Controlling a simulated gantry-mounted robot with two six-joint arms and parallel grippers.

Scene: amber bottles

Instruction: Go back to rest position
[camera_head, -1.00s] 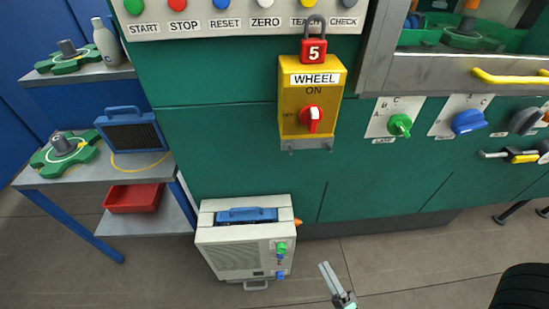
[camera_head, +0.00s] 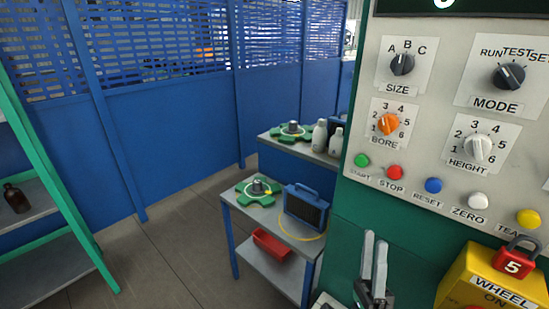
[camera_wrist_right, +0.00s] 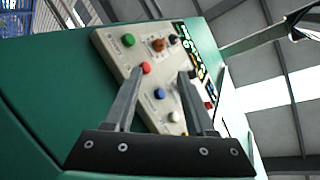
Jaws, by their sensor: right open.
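My right gripper (camera_head: 374,260) shows at the bottom of the head view, in front of the green machine (camera_head: 375,215) and below its button panel. Its two grey fingers point up, stand apart and hold nothing. In the right wrist view the open fingers (camera_wrist_right: 157,85) point toward the panel (camera_wrist_right: 165,75) with its coloured buttons, and nothing is between them. I cannot tell how far the fingertips are from the panel. My left gripper is in neither view.
A blue-framed table (camera_head: 275,262) with a green fixture (camera_head: 258,191), a blue-framed device (camera_head: 306,210) and a red bin (camera_head: 271,245) stands left of the machine. Floor between is clear. A yellow lockout box (camera_head: 487,280) is at lower right.

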